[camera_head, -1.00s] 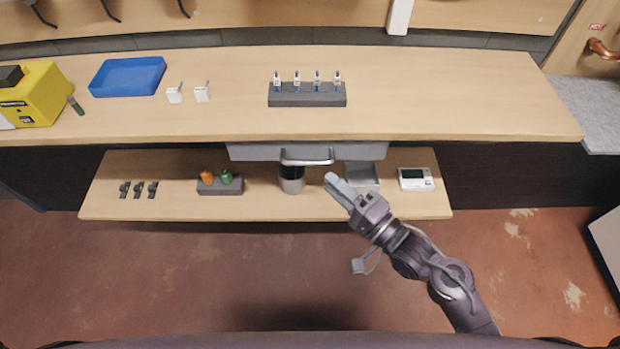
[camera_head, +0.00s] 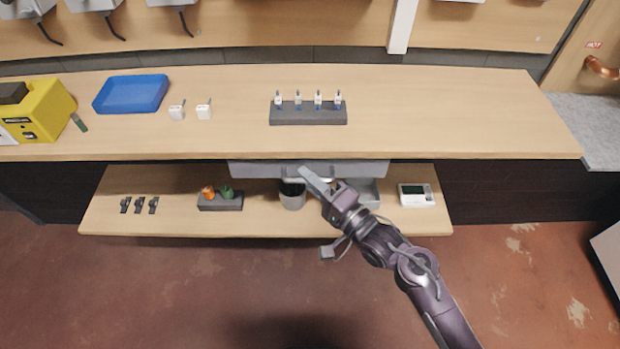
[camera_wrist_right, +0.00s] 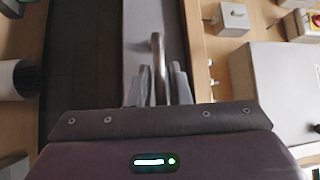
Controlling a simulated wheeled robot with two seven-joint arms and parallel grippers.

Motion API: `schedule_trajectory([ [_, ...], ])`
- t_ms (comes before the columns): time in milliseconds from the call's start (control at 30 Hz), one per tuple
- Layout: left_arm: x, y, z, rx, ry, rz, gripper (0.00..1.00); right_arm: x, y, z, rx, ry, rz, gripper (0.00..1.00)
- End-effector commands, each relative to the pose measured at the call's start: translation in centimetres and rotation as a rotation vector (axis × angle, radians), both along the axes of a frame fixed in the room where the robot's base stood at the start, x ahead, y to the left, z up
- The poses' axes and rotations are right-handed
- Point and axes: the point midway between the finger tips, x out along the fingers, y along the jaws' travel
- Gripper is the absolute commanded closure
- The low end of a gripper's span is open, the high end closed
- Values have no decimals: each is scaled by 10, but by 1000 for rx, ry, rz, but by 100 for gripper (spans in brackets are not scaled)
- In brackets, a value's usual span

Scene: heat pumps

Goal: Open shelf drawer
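The shelf drawer is a grey drawer (camera_head: 255,169) under the front edge of the wooden worktop. It looks closed, with its front close to the worktop edge. Its metal bar handle (camera_head: 292,181) is partly hidden by my right gripper (camera_head: 306,174), which is at the handle. In the right wrist view the handle (camera_wrist_right: 158,50) stands between the two fingertips of my right gripper (camera_wrist_right: 160,78). The fingers are apart, with what looks like a narrow gap beside the bar; contact is hard to tell. The drawer front (camera_wrist_right: 137,22) lies just beyond. My left gripper is not in view.
A lower shelf (camera_head: 330,222) below the drawer holds a cup (camera_head: 292,197), a grey tray (camera_head: 371,192) and a white display device (camera_head: 417,195). The worktop (camera_head: 430,115) above carries a grey rack (camera_head: 308,114) and a blue tray (camera_head: 131,94). The floor in front is clear.

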Motion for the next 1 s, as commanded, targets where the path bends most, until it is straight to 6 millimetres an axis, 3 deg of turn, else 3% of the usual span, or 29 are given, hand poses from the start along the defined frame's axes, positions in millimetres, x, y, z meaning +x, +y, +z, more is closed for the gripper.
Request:
schedule_trajectory([
  [133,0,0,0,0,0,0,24,0,0,0,0,0,0,100],
  [567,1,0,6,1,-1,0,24,-7,0,1,-1,4,0,100],
  [767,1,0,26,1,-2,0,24,-36,0,3,-1,8,0,100],
  [1000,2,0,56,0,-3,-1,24,-93,0,4,-1,11,0,100],
])
